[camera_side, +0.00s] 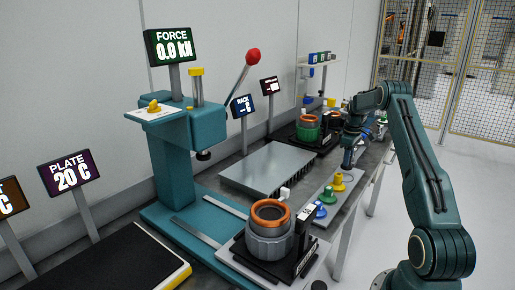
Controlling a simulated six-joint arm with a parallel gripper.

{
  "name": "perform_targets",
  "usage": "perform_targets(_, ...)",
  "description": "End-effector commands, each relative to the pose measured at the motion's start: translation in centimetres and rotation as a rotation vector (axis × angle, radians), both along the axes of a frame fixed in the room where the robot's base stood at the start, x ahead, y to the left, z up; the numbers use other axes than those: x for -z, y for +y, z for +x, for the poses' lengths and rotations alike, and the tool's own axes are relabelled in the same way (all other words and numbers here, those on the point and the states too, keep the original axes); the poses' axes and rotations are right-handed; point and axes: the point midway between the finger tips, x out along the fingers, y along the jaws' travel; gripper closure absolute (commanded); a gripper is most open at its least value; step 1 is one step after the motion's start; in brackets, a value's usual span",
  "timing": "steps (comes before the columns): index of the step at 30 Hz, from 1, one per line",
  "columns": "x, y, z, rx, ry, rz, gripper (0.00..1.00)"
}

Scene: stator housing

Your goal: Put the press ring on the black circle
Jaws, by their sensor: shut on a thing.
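My gripper (348,163) points down over the far end of a grey strip of bench that carries coloured knobbed pieces. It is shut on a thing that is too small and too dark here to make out. I cannot tell whether this is the press ring, and I cannot pick out the press ring elsewhere. A dark round spot (319,285), possibly the black circle, is partly visible at the bottom edge, in front of the near fixture. My gripper is far from it, up and to the right.
A yellow piece (337,181), a green piece (329,195) and a blue piece (320,210) stand in a row. A housing with an orange-copper ring (269,213) sits in the near fixture. A teal press (185,130) with a red-knobbed lever and a ribbed grey rack (268,167) stand left.

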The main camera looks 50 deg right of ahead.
Motion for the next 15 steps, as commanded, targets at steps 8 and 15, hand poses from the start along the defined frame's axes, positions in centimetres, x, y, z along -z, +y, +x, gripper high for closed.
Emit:
perform_targets(8,1.8,0.0,0.0,0.000,0.000,0.001,1.00)
perform_targets(15,4.0,0.0,0.0,0.000,0.000,0.000,1.00)
